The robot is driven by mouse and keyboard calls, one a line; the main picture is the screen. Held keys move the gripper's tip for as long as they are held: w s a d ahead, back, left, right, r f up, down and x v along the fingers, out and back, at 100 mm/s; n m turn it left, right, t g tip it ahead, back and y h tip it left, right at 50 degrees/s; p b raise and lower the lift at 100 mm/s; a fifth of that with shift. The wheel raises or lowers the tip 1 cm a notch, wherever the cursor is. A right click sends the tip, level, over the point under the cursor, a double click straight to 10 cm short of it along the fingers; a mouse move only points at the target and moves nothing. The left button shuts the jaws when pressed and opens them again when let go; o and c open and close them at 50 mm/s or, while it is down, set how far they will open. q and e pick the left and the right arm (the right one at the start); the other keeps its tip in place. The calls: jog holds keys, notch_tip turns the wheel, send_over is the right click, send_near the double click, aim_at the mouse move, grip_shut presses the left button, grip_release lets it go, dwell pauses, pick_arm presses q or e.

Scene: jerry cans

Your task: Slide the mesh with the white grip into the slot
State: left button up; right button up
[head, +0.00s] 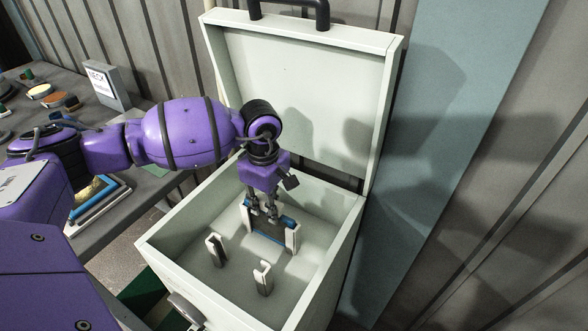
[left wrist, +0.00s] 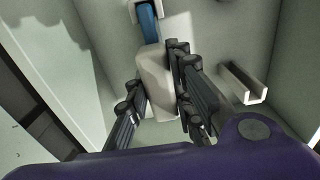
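The mesh (head: 269,231) has a blue frame and a dark panel. It stands upright between the two white channel pieces of the rear slot (head: 292,239) inside the white case. Whether it is fully seated I cannot tell. My left gripper (head: 262,211) points down over it. In the left wrist view my left gripper's fingers (left wrist: 158,90) close against both sides of the white grip (left wrist: 155,75), with the blue frame (left wrist: 148,22) running beyond it into a channel. In the head view the fingers hide the grip. My right gripper is out of view.
The white case (head: 327,270) has its lid (head: 310,85) open at the back. Two empty channel pieces (head: 214,250) (head: 264,278) stand nearer the front. The case walls rise around the gripper. A cluttered table (head: 90,105) stands at the left.

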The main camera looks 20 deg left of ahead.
pick_arm(q)
grip_shut()
jog(key=shift+r+p, duration=0.3)
jog(key=shift+r, duration=0.45)
notch_tip(320, 180, up, 2)
jog(key=shift+p, duration=0.4)
jog(key=shift+r+p, duration=0.6)
jog(key=shift+r, duration=1.1)
notch_tip(320, 180, up, 6)
jog(key=p, duration=0.2)
jog(key=shift+r, duration=0.15)
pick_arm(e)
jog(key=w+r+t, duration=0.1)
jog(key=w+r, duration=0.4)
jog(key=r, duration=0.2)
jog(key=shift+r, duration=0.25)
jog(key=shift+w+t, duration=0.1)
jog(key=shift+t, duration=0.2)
